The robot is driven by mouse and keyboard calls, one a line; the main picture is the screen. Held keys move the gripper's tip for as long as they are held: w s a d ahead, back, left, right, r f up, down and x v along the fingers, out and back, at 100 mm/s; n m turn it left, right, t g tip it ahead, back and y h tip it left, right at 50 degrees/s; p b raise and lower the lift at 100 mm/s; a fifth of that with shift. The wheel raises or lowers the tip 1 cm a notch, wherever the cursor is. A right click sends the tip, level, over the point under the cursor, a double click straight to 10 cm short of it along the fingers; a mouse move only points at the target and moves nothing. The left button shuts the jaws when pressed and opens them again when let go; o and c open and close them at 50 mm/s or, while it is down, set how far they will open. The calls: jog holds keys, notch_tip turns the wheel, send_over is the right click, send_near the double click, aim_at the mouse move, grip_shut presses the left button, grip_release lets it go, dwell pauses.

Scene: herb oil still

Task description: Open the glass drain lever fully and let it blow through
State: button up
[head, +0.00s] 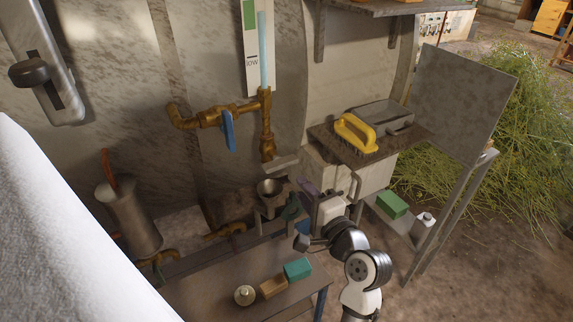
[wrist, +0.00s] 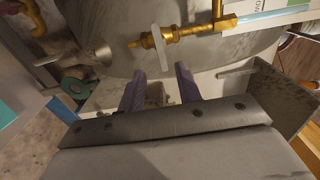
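The sight glass (head: 263,50) is a tall tube with a pale blue column, on a panel marked "LOW". Below it is a brass valve (head: 212,117), which also shows in the wrist view (wrist: 187,33). Its drain lever (head: 229,131) looks blue in the head view and hangs down across the horizontal brass pipe. In the wrist view the lever (wrist: 160,48) looks pale and lies beyond my fingertips, apart from them. My gripper (wrist: 160,72) is open and empty, with purple fingers. In the head view my gripper (head: 308,188) is low and right of the lever, partly hidden.
A metal funnel (head: 270,188) stands below the brass outlet. A low bench (head: 215,290) holds a teal block (head: 298,269), a tan block (head: 273,286) and a small round pot (head: 244,295). A yellow brush (head: 355,134) lies on the side shelf at right. A metal canister (head: 130,215) stands left.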

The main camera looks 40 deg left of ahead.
aim_at(283, 167)
jog(key=p+x, duration=0.2)
jog(key=x, duration=0.7)
jog(key=shift+w+a, duration=0.15)
jog(key=shift+a, duration=0.25)
grip_shut()
